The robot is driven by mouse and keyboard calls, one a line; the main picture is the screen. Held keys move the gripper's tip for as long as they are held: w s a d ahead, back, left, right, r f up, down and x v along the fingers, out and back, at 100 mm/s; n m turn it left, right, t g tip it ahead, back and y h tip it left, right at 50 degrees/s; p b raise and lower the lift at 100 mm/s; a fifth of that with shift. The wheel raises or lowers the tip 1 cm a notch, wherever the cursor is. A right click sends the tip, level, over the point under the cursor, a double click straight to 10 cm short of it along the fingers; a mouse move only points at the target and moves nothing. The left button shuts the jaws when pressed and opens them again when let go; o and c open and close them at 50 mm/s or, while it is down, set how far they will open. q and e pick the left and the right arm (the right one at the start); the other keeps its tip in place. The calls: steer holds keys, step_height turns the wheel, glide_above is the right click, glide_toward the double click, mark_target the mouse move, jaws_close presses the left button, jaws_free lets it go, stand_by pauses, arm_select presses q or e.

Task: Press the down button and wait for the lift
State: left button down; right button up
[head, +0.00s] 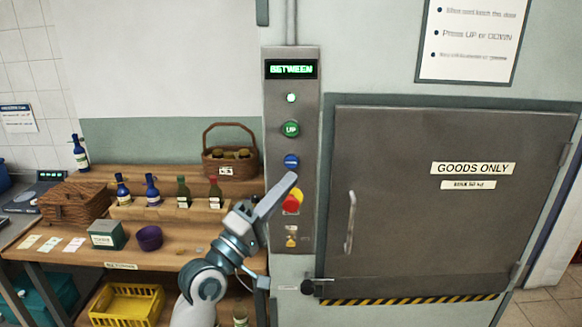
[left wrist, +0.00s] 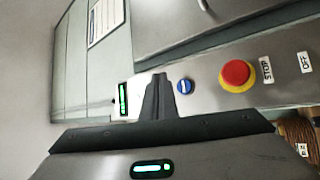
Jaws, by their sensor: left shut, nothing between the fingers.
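A grey control panel (head: 309,165) stands beside the lift door. Its display (head: 291,69) reads BETWEEN in green, and a small lamp (head: 291,98) below glows pale. A green UP button (head: 290,129) sits above a blue button (head: 291,161), which also shows in the left wrist view (left wrist: 185,87). My left gripper (head: 290,180) is shut and empty, its tip just below the blue button in the head view. In the left wrist view the fingers (left wrist: 158,90) are beside the blue button; I cannot tell whether they touch the panel. The GOODS ONLY lift door (head: 400,240) is shut.
A red stop button on a yellow base (head: 292,200) is close to my left gripper, partly hidden by it. A key switch (head: 291,237) sits lower. On the left, a wooden bench (head: 185,255) holds bottles, baskets and a purple bowl (head: 149,238).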

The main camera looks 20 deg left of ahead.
mark_target(291, 162)
arm_select(q)
steer(key=shift+w+a+b, duration=0.25)
steer(key=shift+w, duration=0.6)
steer(key=shift+w+a+b, duration=0.25)
steer(key=shift+w, duration=0.6)
steer(key=shift+w+a+b, duration=0.25)
steer(key=shift+w, duration=0.6)
